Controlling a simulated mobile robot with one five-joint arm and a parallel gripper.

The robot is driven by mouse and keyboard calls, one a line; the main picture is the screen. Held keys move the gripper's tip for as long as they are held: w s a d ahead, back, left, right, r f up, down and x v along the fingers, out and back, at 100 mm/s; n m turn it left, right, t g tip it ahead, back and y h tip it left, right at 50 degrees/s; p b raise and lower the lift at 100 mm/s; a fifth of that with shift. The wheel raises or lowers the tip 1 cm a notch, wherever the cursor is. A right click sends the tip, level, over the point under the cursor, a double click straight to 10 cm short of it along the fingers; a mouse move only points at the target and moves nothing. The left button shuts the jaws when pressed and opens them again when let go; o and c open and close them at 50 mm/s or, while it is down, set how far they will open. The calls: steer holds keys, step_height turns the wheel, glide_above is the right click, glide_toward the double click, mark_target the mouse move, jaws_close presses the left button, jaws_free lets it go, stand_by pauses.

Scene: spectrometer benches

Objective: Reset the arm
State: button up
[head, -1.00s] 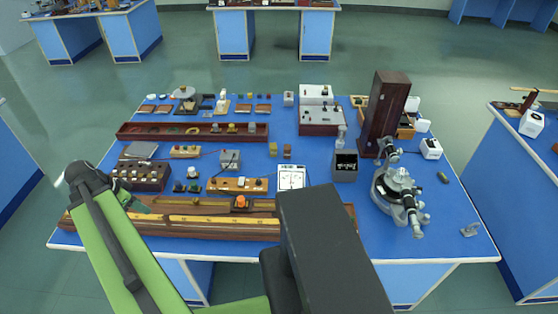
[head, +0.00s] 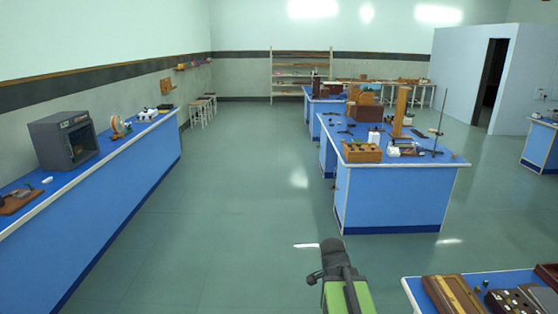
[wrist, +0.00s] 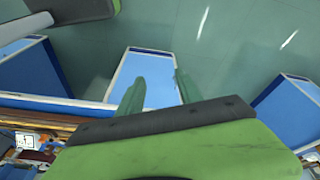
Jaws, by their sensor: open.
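My gripper (wrist: 158,88) shows in the wrist view as two green fingers standing apart, with nothing between them. Beyond the fingers are the blue side of a bench (wrist: 150,66) and the green floor. In the head view my green arm with its dark wrist is at the bottom centre, over open floor; the fingers are too small there to make out.
A bench (head: 468,281) with wooden apparatus is close at the lower right. Another blue bench (head: 394,206) with instruments stands farther off at centre right. A long wall counter (head: 125,185) with a dark box (head: 64,140) runs along the left. The floor (head: 235,215) between is clear.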

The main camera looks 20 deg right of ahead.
steer(key=w+a+f+n+y, duration=0.1)
steer(key=a+f+n+y, duration=0.1)
steer(key=a+n, duration=1.4)
steer(key=a+y, duration=0.1)
steer(key=a, duration=0.3)
steer(key=shift+a+b, duration=0.15)
steer(key=shift+b, duration=0.25)
steer(key=shift+w, duration=0.1)
steer(key=shift+c, duration=0.4)
steer(key=shift+c, duration=0.2)
